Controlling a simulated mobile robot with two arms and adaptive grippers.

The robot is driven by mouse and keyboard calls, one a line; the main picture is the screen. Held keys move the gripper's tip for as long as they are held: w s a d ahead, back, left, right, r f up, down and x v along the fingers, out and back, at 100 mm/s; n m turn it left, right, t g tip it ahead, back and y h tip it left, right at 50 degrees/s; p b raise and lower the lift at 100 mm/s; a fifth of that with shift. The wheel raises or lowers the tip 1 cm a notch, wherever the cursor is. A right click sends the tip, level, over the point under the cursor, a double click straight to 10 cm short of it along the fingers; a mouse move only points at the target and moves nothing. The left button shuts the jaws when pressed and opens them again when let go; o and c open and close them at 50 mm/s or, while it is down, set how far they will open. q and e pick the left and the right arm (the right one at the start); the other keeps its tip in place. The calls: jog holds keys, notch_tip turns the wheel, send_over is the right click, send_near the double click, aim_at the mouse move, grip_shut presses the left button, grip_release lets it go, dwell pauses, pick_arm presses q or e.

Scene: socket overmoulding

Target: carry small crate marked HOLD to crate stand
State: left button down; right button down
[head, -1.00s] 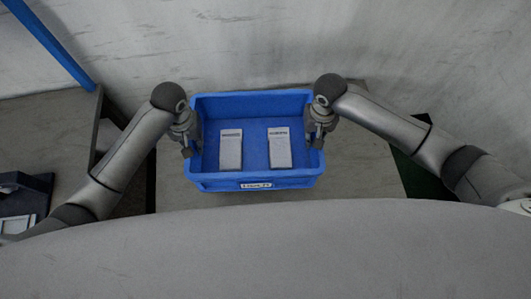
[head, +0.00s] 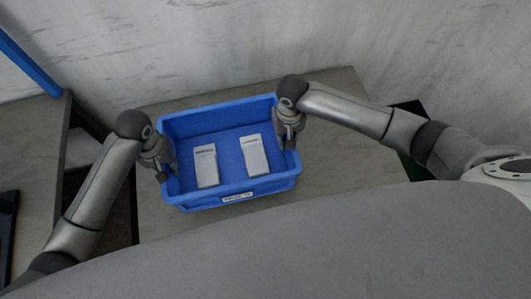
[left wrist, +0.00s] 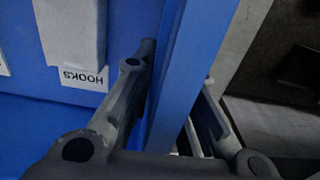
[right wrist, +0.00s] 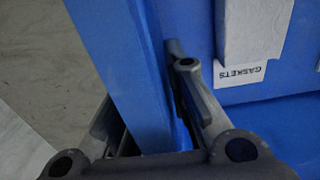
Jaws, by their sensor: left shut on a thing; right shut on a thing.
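A blue open crate (head: 219,113) is in the middle of the head view, with a small white label (head: 237,197) on its near wall, too blurred to read. Two pale boxes lie inside, a left one (head: 206,168) and a right one (head: 254,156). My left gripper (head: 167,170) is shut on the crate's left wall, which also shows between its fingers in the left wrist view (left wrist: 178,75). My right gripper (head: 289,139) is shut on the right wall, also seen between the fingers in the right wrist view (right wrist: 128,70). I cannot tell whether the crate touches the surface below.
A grey-topped table (head: 340,165) lies under and around the crate, with bare room to its right. Another grey surface (head: 30,140) is at the left, across a dark gap, with a blue bar (head: 28,62) above it. A pale wall (head: 230,45) stands behind.

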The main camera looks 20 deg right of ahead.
pick_arm(q)
jog(key=shift+a, duration=0.1)
pick_arm(e)
jog(key=shift+d, duration=0.1)
pick_arm(q)
jog(key=shift+f, duration=0.15)
pick_arm(e)
jog(key=shift+f, duration=0.15)
